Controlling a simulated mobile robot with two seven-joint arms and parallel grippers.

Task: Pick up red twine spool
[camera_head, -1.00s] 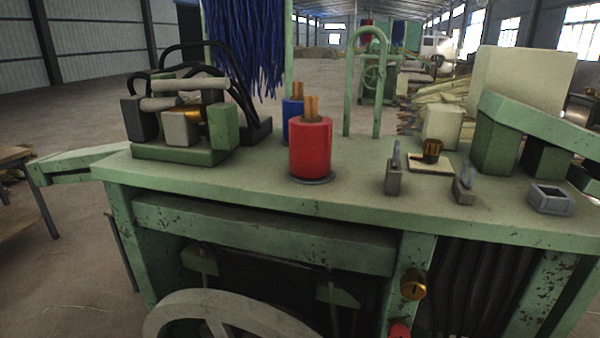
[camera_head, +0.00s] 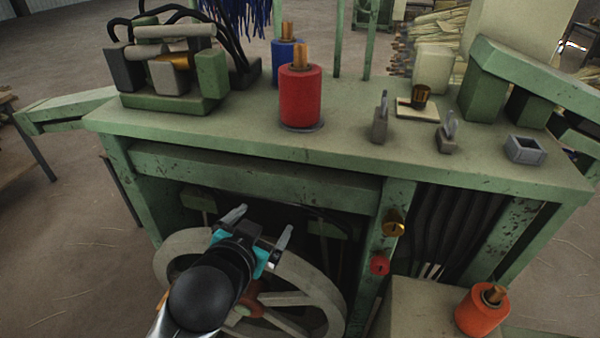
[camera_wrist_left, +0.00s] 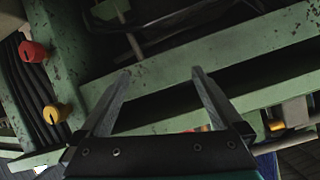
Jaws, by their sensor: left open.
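The red twine spool (camera_head: 300,98) stands upright on the green machine's top, on a dark round base, with a copper-coloured core sticking up. A blue spool (camera_head: 286,60) stands just behind it, partly hidden. My left gripper (camera_head: 262,222) is in front of the machine, below the tabletop and well below the red spool. It is open and empty, in front of the large wheel. In the left wrist view its two fingers (camera_wrist_left: 160,78) are spread apart before the green frame. My right gripper does not show.
The green tabletop edge (camera_head: 330,168) lies between my left gripper and the spool. A roller unit (camera_head: 170,80) stands left of it; small metal clamps (camera_head: 380,118) stand right. An orange spool (camera_head: 481,312) stands lower right. Tabletop in front of the red spool is clear.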

